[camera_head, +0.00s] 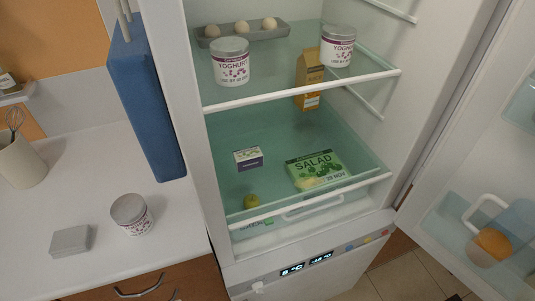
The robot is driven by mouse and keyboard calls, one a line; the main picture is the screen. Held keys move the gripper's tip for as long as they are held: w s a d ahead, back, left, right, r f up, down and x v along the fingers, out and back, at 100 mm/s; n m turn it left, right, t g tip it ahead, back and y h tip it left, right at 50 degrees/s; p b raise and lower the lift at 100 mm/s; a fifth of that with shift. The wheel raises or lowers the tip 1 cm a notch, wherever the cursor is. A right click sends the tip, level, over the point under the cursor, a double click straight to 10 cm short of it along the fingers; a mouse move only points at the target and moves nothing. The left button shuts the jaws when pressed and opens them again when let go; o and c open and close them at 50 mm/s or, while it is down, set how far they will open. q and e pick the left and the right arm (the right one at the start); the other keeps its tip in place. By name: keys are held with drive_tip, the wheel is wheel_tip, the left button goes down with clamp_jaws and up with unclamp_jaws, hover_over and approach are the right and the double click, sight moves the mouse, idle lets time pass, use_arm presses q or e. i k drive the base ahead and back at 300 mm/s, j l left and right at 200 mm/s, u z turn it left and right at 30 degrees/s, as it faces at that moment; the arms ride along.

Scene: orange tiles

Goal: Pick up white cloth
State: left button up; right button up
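A small pale grey, flat, block-like item (70,240) lies on the white counter at the lower left of the head view. It may be the folded white cloth, but I cannot tell for sure. No other thing in view looks clearly like a white cloth. Neither of my grippers is in view.
A yoghurt tub (132,215) stands right of the grey item. A utensil holder (20,160) and a tall blue block (146,110) stand behind. The open fridge holds two yoghurt tubs, eggs, a carton (309,80) and a salad pack (318,169). Its door (455,190) is open at right.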

sight(68, 242)
drive_tip(key=u, duration=1.6)
